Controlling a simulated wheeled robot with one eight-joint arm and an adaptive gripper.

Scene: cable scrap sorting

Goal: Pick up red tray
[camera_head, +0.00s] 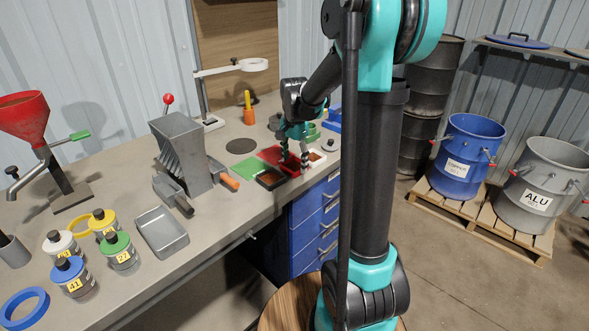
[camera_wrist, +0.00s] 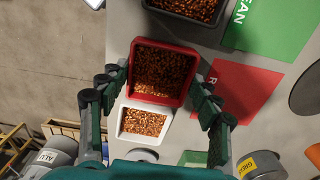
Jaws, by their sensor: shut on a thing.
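The red tray (camera_wrist: 160,101), full of copper-coloured granules, is in the middle of the wrist view. My gripper (camera_wrist: 160,86) has one finger against each side of it and is shut on the tray. In the head view my gripper (camera_head: 294,164) points down at the right end of the bench, and its fingers partly hide the red tray. I cannot tell whether the tray touches the bench or is slightly above it.
A white tray (camera_wrist: 121,127) of granules is close beside the red tray. A black tray (camera_head: 270,179) is on the other side. Red (camera_wrist: 243,92) and green (camera_wrist: 272,28) mats lie flat nearby. A grey machine (camera_head: 181,150) stands left on the bench (camera_head: 110,180).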

